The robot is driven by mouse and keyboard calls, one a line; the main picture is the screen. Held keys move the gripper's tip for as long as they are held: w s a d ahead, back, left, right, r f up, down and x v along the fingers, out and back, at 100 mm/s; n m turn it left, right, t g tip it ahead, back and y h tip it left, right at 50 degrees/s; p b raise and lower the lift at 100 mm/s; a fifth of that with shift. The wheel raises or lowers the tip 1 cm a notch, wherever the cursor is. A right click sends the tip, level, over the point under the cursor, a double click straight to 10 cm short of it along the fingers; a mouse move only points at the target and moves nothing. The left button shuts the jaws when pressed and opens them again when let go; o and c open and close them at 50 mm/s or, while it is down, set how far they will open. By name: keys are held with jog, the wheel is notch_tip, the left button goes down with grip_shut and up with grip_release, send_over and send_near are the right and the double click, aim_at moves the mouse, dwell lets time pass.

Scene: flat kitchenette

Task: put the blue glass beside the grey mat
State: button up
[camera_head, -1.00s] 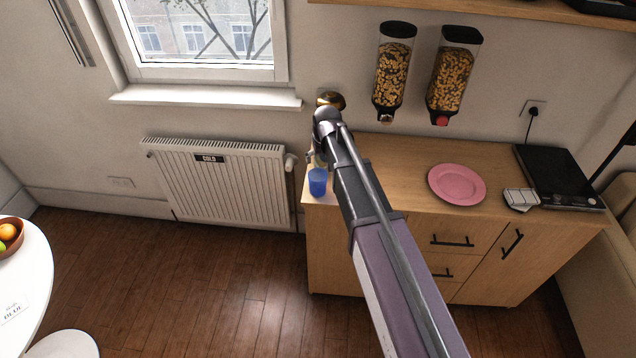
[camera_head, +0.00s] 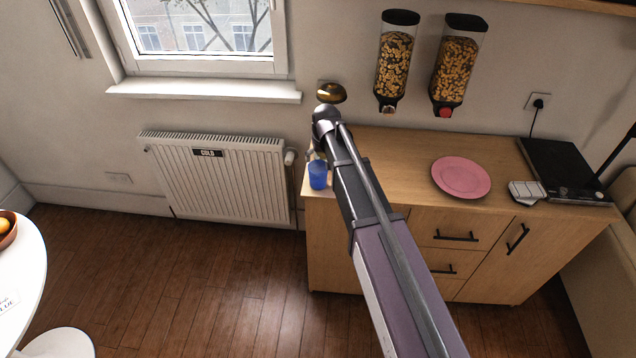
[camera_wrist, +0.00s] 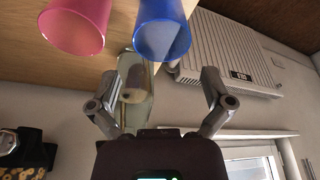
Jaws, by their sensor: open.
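The blue glass (camera_head: 318,175) stands at the left end of the wooden counter. It also shows in the wrist view (camera_wrist: 162,35), at the top, beyond my fingertips and apart from them. My gripper (camera_wrist: 160,100) is open, with a finger at each side and nothing held between them. In the head view my own arm mostly hides the gripper. A clear bottle (camera_wrist: 137,95) shows between the fingers in the wrist view, partly behind the blue glass. No grey mat shows in these frames.
A pink glass (camera_wrist: 76,26) stands beside the blue glass. A pink plate (camera_head: 461,178) and a dark hob (camera_head: 563,170) are on the counter (camera_head: 405,158). Two cereal dispensers (camera_head: 396,62) hang above. A radiator (camera_head: 215,178) is to the left; a white table (camera_head: 22,260) is far left.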

jog(key=b, duration=0.4)
send_near(317, 172)
jog(key=shift+s+f, duration=0.25)
jog(key=shift+f, duration=0.35)
jog(key=shift+s+f, duration=0.2)
jog(key=shift+f, duration=0.35)
jog(key=shift+f, duration=0.1)
jog(key=shift+b+x, duration=2.3)
jog(key=shift+x, duration=0.2)
jog(key=shift+a, duration=0.1)
jog(key=c, duration=1)
